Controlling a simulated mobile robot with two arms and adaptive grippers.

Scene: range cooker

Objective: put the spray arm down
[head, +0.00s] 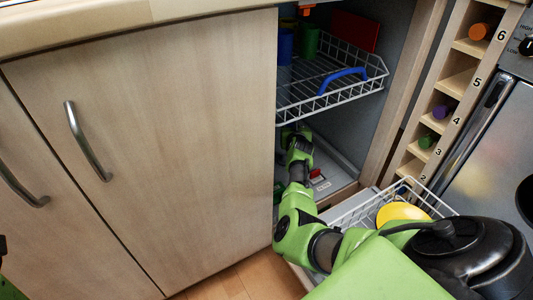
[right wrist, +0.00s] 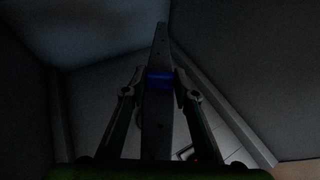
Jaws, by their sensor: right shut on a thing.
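The spray arm (right wrist: 160,115) is a long, narrow dark grey bar with a blue part in its middle. In the right wrist view it runs away from the camera between the fingers of my right gripper (right wrist: 159,80), which is shut on it. In the head view my right arm reaches into the dishwasher cavity below the upper rack (head: 315,108). The gripper end is mostly hidden there, and I cannot make out the spray arm. The wrist view is dark, and whether the bar touches any surface cannot be told.
The upper rack holds blue and green cups, a red board and a blue curved item (head: 342,79). A lower rack (head: 352,213) with a yellow plate (head: 402,213) is pulled out beside my arm. A closed cabinet door (head: 170,150) borders the cavity's left.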

